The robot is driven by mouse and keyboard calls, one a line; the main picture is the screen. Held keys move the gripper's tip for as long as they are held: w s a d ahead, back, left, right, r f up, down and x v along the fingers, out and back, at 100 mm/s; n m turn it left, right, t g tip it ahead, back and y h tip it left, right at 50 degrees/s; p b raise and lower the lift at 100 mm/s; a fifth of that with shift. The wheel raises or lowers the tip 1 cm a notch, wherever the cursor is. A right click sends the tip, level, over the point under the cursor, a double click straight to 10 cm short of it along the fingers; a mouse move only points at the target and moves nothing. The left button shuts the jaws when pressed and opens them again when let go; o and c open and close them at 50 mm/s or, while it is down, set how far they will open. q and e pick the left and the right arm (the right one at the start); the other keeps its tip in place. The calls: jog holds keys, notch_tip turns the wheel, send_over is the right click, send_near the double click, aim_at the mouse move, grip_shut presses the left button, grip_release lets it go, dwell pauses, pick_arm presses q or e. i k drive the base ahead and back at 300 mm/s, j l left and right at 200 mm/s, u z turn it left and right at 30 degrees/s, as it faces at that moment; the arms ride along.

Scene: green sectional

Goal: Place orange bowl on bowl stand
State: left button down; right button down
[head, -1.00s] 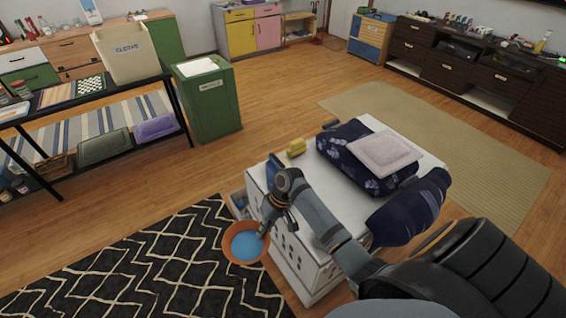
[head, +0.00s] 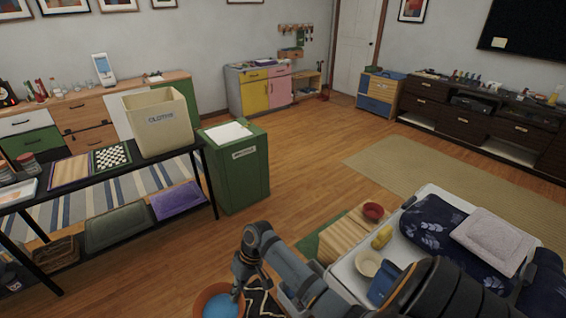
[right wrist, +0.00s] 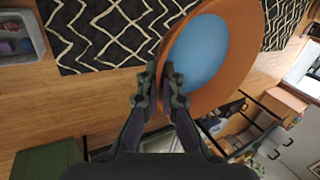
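The orange bowl (head: 205,298) is at the bottom of the head view, partly cut off by the frame edge, with a blue inside. In the right wrist view the bowl (right wrist: 246,72) is large, tilted, and just ahead of the fingers. My left gripper is not in view. I cannot tell for sure which thing is the bowl stand.
A white-topped cart (head: 345,272) at the right holds a cream bowl (head: 368,262), a yellow item (head: 382,237) and folded textiles (head: 430,228). Behind it a red bowl (head: 373,211) sits by a striped wooden surface (head: 343,242). A green bin (head: 238,170) and black shelf (head: 185,147) stand left. Floor between is clear.

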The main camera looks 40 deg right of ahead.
aim_at(343, 239)
jog(key=i+z, duration=0.15)
jog(key=i, duration=0.45)
jog(key=i+j+z, duration=0.1)
jog(key=i, duration=0.45)
jog(key=i+j+z, duration=0.15)
jog(key=i, duration=0.45)
jog(key=i+j+z, duration=0.1)
jog(key=i, duration=0.45)
jog(key=i+l+z, duration=0.15)
jog(key=z, duration=0.25)
jog(key=i+z, duration=0.2)
jog(key=z, duration=0.25)
jog(key=i+z, duration=0.25)
jog(key=z, duration=0.15)
jog(key=i+z, duration=0.2)
jog(key=z, duration=0.25)
jog(key=i+j+z, duration=0.1)
jog(key=z, duration=0.3)
jog(key=i+j+z, duration=0.2)
jog(key=z, duration=0.25)
jog(key=i+j+z, duration=0.15)
jog(key=i+z, duration=0.3)
jog(key=i+j+z, duration=0.25)
jog(key=i+z, duration=0.2)
jog(key=i+j+z, duration=0.25)
jog(key=j+z, duration=0.25)
jog(key=i+l, duration=0.05)
jog(key=l, duration=0.05)
